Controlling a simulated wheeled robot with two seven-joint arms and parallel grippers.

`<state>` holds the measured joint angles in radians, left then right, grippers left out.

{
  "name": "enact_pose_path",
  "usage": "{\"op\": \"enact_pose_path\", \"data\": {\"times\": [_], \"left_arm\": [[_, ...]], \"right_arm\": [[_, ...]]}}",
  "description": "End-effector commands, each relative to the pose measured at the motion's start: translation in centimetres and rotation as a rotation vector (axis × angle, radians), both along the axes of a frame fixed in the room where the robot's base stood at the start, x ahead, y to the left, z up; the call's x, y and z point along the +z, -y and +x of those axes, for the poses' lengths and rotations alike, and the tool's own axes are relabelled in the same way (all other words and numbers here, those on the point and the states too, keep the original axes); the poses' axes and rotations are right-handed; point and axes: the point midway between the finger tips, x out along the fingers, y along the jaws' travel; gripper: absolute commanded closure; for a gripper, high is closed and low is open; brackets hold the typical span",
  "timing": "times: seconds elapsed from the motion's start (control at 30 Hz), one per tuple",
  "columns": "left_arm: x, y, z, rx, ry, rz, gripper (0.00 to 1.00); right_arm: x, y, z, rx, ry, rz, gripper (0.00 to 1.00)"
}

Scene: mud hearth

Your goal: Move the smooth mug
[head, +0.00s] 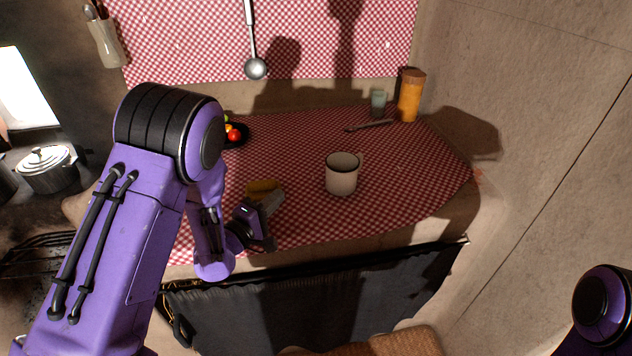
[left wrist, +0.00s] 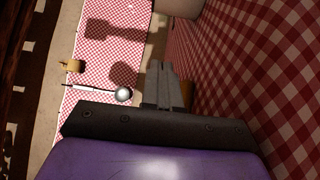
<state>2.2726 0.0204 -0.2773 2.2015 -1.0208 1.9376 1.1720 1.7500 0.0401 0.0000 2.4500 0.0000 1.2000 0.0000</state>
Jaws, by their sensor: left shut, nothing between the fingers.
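The smooth mug (head: 341,178), pale with a dark rim, stands upright on the red-and-white checked cloth in the middle of the counter. My left gripper (head: 273,199) is low over the cloth, to the left of the mug and apart from it. Its fingers (left wrist: 160,85) are together and empty in the left wrist view. I cannot tell whether the pale shape at the top of that view is the mug. Of my right arm only a rounded joint shows at the lower right of the head view; its gripper is out of view.
A yellow-brown item (head: 262,187) lies right behind my left gripper. A dark plate (head: 240,139) with colourful fruit is at the back left. An orange canister (head: 410,95) and a greenish cup (head: 379,102) stand at the back right. A ladle (head: 255,68) hangs on the wall.

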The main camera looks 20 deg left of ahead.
Motion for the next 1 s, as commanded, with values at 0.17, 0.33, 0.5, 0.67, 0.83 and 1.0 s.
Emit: {"op": "enact_pose_path", "data": {"times": [0.17, 0.33, 0.5, 0.67, 0.83, 1.0], "left_arm": [[-0.4, 0.7, 0.0, -0.043, -0.021, 0.025, 1.00], [-0.2, 1.5, 3.1, -0.044, -0.019, 0.023, 1.00], [-0.2, 2.5, 6.8, -0.042, -0.018, 0.022, 1.00], [-0.2, 3.8, 9.6, -0.042, -0.020, 0.020, 1.00], [-0.3, 5.8, 10.8, -0.040, -0.019, 0.020, 1.00], [-0.4, 6.4, 11.1, -0.039, -0.020, 0.019, 1.00]], "right_arm": [[0.2, 0.0, 0.0, 0.000, 0.000, 0.000, 1.00], [1.1, 0.0, 0.0, 0.000, 0.000, 0.000, 1.00], [1.8, 0.0, 0.0, 0.000, 0.000, 0.000, 1.00], [2.5, 0.0, 0.0, 0.000, 0.000, 0.000, 1.00], [3.1, 0.0, 0.0, 0.000, 0.000, 0.000, 1.00], [3.1, 0.0, 0.0, 0.000, 0.000, 0.000, 1.00]]}}
